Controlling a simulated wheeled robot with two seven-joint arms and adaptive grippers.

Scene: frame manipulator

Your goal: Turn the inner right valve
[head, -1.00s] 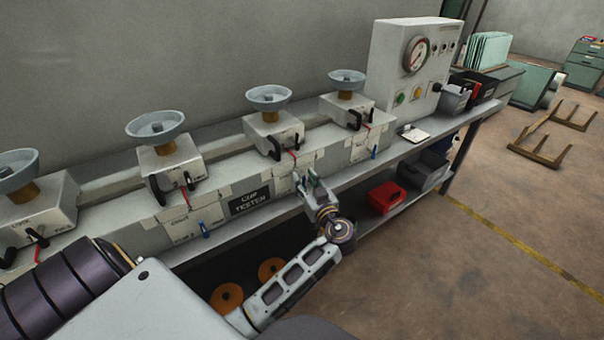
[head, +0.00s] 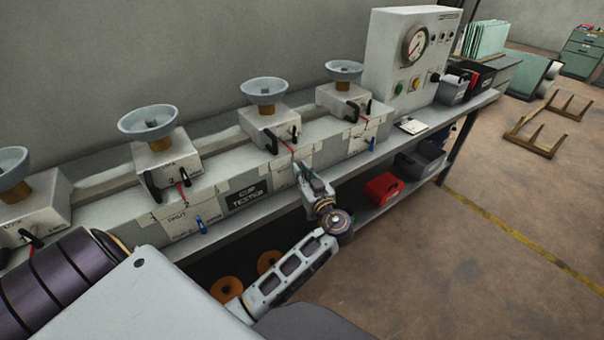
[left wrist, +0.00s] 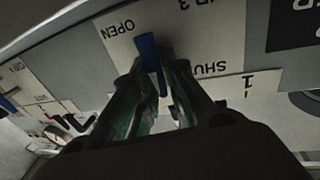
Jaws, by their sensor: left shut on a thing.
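The inner right valve is a blue lever (left wrist: 148,55) on a pale label plate marked OPEN and SHUT in the left wrist view. It is the valve under the third cup. My left gripper (left wrist: 160,78) is shut on the lever, with a finger on each side of it. In the head view my left gripper (head: 302,172) reaches the bench's front panel and hides this lever. My right gripper is not in view.
Other blue levers hang at the left (head: 201,224) and right (head: 372,144) of the panel. Cup testers (head: 265,118) line the bench top. A gauge box (head: 400,55) stands at the right end. A red bin (head: 383,188) sits on the lower shelf.

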